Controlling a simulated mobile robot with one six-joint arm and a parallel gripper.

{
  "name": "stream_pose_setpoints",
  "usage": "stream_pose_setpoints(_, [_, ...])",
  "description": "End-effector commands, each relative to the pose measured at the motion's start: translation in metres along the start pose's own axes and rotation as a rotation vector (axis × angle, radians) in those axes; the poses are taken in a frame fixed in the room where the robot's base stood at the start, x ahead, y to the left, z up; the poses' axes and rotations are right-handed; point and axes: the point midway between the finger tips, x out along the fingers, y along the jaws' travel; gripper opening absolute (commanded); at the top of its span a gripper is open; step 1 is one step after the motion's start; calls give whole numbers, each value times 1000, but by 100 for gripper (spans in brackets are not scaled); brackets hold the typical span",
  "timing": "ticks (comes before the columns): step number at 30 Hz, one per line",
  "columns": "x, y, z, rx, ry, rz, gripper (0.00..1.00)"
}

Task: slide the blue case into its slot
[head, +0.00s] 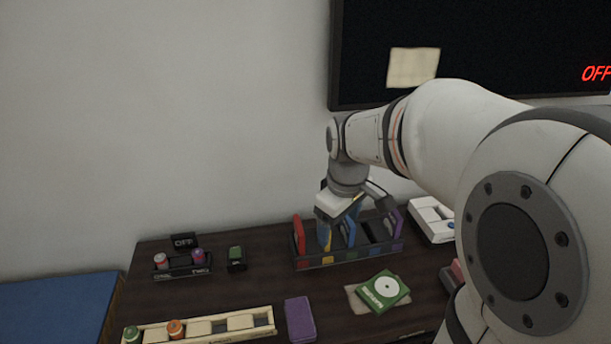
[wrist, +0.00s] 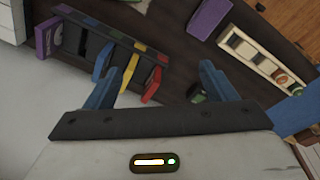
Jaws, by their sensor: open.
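My gripper (head: 339,215) is over the rack, near the yellow and blue cases. In the wrist view my gripper (wrist: 160,78) is open, its two blue fingers wide apart with nothing held between them.
Red (head: 299,234), yellow (wrist: 130,70) and purple (head: 395,224) cases stand in the rack. A green case (head: 383,291) and a purple case (head: 300,319) lie on the dark table. A cream tray (head: 242,321) is at front left, a white device (head: 431,218) at right.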

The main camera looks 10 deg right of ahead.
Motion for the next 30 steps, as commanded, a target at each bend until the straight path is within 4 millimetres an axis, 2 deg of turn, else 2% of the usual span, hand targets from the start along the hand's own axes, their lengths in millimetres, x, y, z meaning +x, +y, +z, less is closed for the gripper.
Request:
stream_pose_setpoints(1, [11, 18, -14, -85, -17, -12, 82])
stream_pose_setpoints(3, [23, 43, -31, -222, -30, -25, 88])
stream_pose_setpoints(7, [53, 87, -58, -475, -50, -58, 99])
stream_pose_setpoints(9, [70, 109, -69, -600, -56, -75, 100])
stream_pose_setpoints(15, [113, 152, -87, -866, -60, -117, 100])
stream_pose_setpoints(21, [133, 167, -92, -972, -58, -133, 100])
stream_pose_setpoints(30, [166, 165, -85, -977, -58, -135, 100])
